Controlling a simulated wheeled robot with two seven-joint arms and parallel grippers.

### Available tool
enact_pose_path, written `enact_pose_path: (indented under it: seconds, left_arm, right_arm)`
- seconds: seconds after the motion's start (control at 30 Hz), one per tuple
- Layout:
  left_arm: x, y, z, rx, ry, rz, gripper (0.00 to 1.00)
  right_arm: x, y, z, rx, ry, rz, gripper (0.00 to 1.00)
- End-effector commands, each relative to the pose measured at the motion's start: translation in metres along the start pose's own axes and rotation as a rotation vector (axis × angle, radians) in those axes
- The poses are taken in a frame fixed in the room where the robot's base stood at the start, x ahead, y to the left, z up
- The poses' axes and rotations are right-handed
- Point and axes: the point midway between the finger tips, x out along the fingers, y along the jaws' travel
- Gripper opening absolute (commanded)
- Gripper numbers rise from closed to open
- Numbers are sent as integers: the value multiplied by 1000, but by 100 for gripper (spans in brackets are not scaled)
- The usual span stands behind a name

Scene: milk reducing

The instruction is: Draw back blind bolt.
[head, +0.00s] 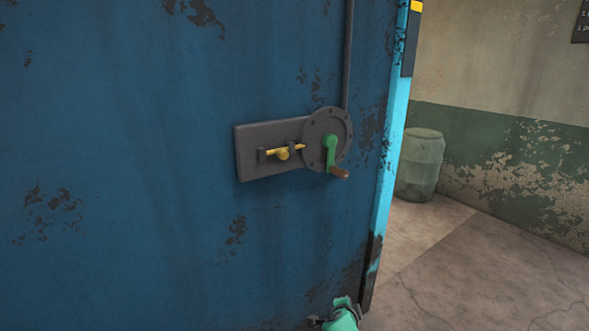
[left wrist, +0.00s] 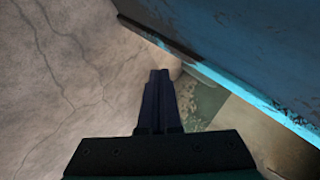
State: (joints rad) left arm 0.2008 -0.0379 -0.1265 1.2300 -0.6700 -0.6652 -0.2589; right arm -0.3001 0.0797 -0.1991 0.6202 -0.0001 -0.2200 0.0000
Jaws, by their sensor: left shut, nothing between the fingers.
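The yellow bolt (head: 273,152) lies roughly level in dark brackets on a grey plate (head: 250,163) on the blue door (head: 130,130). Its small knob (head: 283,155) hangs below the rod, and its right end reaches the edge of the round grey disc (head: 316,118). A green crank (head: 331,150) with a brown handle (head: 339,172) sits on the disc and points down. My left gripper (left wrist: 160,72) is shut and empty, with floor and the door edge beyond it. It is away from the bolt. My right gripper is not identifiable in either view.
A teal part of my arm (head: 342,316) shows at the bottom, below the plate. The door ends at a bright cyan edge (head: 392,150). Right of it are open floor (head: 470,270), a translucent barrel (head: 420,165) and a peeling wall (head: 520,150). A grey pipe (head: 348,50) rises from the disc.

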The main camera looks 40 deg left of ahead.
Motion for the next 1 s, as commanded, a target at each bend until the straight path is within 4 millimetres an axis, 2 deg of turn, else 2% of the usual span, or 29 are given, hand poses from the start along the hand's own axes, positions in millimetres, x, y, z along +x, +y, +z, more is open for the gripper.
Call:
enact_pose_path:
  seconds: [0.03,0.07,0.1,0.17,0.2,0.27,0.3,0.33,0.4,0.43,0.53,0.87,1.0]
  left_arm:
    - [-11,-50,-29,15,22,-113,0]
    - [-23,-84,-44,28,25,-186,0]
    - [-44,-127,-61,38,24,-284,0]
    - [-84,-189,-78,37,8,-434,0]
    - [-114,-227,-84,27,-10,-531,0]
    - [-163,-274,-86,-2,-45,-663,0]
    - [-193,-298,-83,-27,-72,-738,0]
    - [-214,-312,-79,-46,-92,-785,0]
    - [-253,-335,-70,-88,-132,-867,0]
    - [-265,-341,-66,-102,-144,-892,0]
    - [-285,-351,-60,-127,-169,-930,0]
    - [-285,-354,-60,-125,-170,-932,0]
    - [-276,-368,-57,-123,-171,-932,0]
  right_arm:
    - [11,0,1,0,1,1,50]
    - [14,1,1,0,1,1,50]
    - [18,1,1,0,1,2,50]
    - [25,1,2,0,1,2,50]
    - [29,1,2,0,1,2,50]
    - [34,1,3,0,1,2,50]
    - [37,1,3,0,1,2,50]
    - [39,1,3,0,1,2,50]
    - [42,1,3,0,1,2,50]
    - [42,1,3,0,1,2,50]
    - [42,1,3,0,1,2,50]
    - [40,0,3,-1,0,2,50]
    - [35,0,3,-2,0,1,50]
